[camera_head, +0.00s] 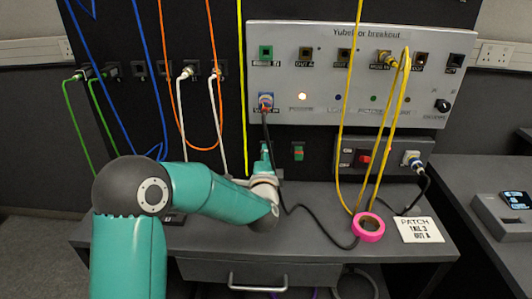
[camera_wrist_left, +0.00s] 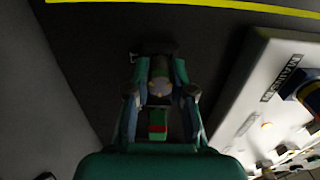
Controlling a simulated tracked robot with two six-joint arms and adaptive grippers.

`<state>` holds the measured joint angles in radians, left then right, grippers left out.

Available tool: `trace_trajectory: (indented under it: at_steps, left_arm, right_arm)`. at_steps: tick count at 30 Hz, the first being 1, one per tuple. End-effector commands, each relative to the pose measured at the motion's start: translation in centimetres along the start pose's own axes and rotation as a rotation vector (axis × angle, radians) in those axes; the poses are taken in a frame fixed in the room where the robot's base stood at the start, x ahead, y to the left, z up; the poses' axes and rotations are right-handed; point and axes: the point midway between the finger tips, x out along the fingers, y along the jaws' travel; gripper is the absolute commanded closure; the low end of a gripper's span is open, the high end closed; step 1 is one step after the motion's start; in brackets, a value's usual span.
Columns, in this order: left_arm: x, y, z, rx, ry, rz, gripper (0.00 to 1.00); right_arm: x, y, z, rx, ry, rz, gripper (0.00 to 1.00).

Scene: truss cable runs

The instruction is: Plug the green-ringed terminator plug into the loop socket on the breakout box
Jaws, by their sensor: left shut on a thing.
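My left gripper (camera_head: 264,158) is in front of the dark wall, below the lower left corner of the breakout box (camera_head: 430,97). The breakout box has a top row of sockets. A green-framed socket (camera_head: 266,52) is at its upper left; its label is too small to read, so I cannot tell which socket is the loop one. My right gripper is not in view.
A black cable runs from the blue plug (camera_head: 265,101) close above my gripper. Yellow cables (camera_head: 392,130) hang across the box's right half. A small green and red fitting (camera_head: 298,152) is right of my gripper. Pink tape (camera_head: 368,227) and a note card (camera_head: 419,230) lie on the desk.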

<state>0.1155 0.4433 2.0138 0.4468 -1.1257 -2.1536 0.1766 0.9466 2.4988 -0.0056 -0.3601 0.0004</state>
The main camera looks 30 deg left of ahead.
Motion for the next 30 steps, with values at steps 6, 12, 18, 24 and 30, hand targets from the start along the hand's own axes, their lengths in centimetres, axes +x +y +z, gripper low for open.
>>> trace_trajectory:
  at_steps: [6, 12, 18, 24, 30]
  left_arm:
    - [-0.4, 0.1, -0.1, 0.000, 0.001, 0.001, 1.00]
    - [-1.3, 0.1, -0.1, 0.000, 0.001, 0.002, 1.00]
    - [-2.4, 0.1, -0.1, 0.000, 0.002, 0.001, 1.00]
    - [-3.4, 0.1, -0.1, 0.000, 0.003, 0.001, 1.00]
    - [-4.3, 0.0, -0.1, 0.000, 0.002, 0.002, 1.00]
  right_arm:
    - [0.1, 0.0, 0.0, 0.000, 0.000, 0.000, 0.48]
    - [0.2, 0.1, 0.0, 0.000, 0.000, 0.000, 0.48]
    - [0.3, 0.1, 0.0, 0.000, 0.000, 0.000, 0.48]
    - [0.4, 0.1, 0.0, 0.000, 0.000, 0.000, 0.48]
    - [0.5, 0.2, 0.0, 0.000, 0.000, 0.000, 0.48]
